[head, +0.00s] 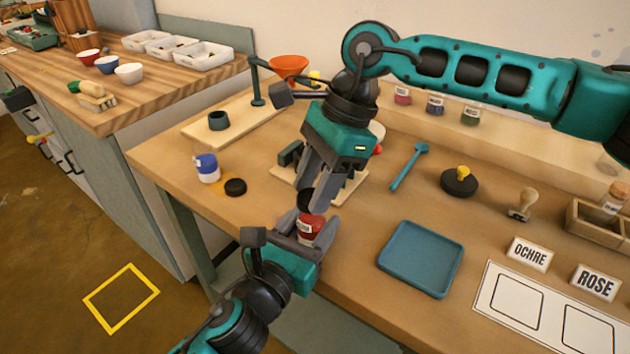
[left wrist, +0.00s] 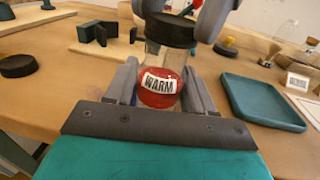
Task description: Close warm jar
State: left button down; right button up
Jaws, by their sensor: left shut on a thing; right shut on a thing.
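The warm jar (head: 312,227) is a clear jar with red pigment and a white label; in the left wrist view the jar (left wrist: 161,85) reads "WARM" and stands upright. My left gripper (head: 306,236) is shut around its body near the table's front edge. A black lid (head: 305,200) is on the jar's mouth, and in the left wrist view the lid (left wrist: 171,29) looks level there. My right gripper (head: 318,196) comes down from above and is shut on the lid. Its fingers partly hide the lid in the head view.
A blue tray (head: 421,258) lies right of the jar. A blue-and-white jar (head: 206,168) and a loose black lid (head: 235,187) stand to the left. A teal scoop (head: 409,166), a black disc with a yellow knob (head: 459,182) and a stamp (head: 522,205) lie behind.

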jog(key=shift+f, duration=0.6)
